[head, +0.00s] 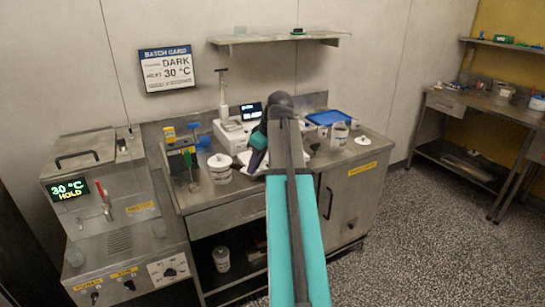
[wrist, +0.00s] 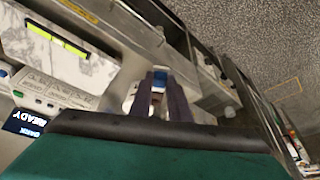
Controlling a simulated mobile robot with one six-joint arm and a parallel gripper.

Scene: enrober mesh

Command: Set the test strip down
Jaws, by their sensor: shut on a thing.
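In the wrist view my gripper (wrist: 157,80) is shut on a small blue and whitish piece, seemingly the test strip (wrist: 160,73). Only a little of it shows between the dark fingers. It is above the bench, and I cannot tell whether it touches anything. In the head view my arm hides the fingers and the strip. A pale marbled slab (wrist: 88,66) with a yellow-green bar (wrist: 56,39) lies to the left of the fingers in the wrist view. A whitish device with a dark display (wrist: 25,123) reading READY and DARK is at lower left.
The steel bench (head: 376,154) holds a white tub (head: 220,174), a blue tray (head: 328,117) and a pale cup (head: 339,137). A machine (head: 110,212) showing 30 °C HOLD stands at left. A wall shelf (head: 275,39) hangs above.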

